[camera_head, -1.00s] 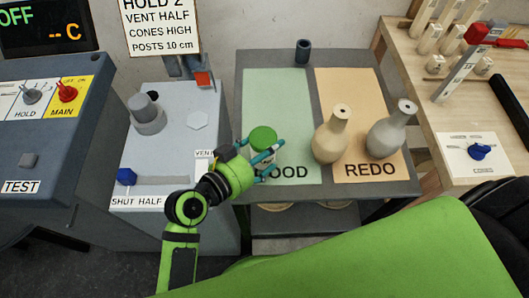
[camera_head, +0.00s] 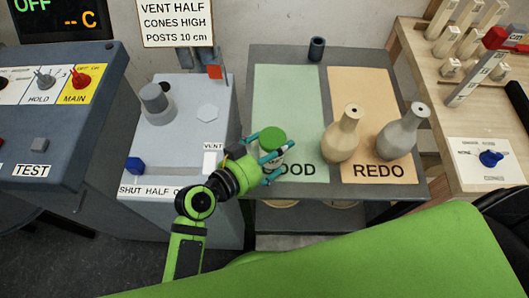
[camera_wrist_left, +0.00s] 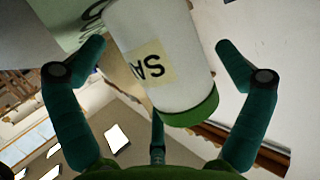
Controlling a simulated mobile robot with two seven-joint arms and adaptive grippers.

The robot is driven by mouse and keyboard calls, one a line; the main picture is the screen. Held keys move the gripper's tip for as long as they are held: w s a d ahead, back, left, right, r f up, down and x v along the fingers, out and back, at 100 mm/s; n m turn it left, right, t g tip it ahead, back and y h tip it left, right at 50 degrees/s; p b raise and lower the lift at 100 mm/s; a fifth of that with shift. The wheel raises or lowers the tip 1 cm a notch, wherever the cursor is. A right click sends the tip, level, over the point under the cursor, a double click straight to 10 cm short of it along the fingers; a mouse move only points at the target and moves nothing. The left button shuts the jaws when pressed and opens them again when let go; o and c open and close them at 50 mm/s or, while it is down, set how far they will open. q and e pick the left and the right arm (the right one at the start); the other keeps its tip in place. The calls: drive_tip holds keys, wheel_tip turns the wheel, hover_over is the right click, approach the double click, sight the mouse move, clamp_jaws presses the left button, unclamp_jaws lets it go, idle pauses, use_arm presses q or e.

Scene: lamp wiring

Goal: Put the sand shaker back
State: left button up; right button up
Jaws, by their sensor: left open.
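The sand shaker is a white cylinder with a green lid (camera_head: 272,138). It stands on the green GOOD panel (camera_head: 290,95) of the grey table, near its front left edge. In the left wrist view the shaker (camera_wrist_left: 160,55) shows part of its label, "SA", between my fingers. My left gripper (camera_head: 270,155) comes in from the front left with its teal fingers around the shaker. The fingers are open, with gaps at both sides in the left wrist view. My right gripper is in neither view.
Two bottle-shaped pieces, one beige (camera_head: 341,140) and one grey (camera_head: 402,135), stand on or by the orange REDO panel (camera_head: 365,90). A small dark cup (camera_head: 317,48) stands at the back. A grey vent box (camera_head: 185,150) is left of the table. A wooden bench (camera_head: 465,115) is at right.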

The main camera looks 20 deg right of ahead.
use_arm(q)
drive_tip(key=b+v, duration=0.1)
drive_tip(key=v, duration=0.9)
drive_tip(key=shift+s+a+b, duration=0.15)
drive_tip(key=shift+a+b, duration=0.1)
drive_tip(key=shift+b, duration=0.15)
drive_tip(key=shift+v, duration=0.8)
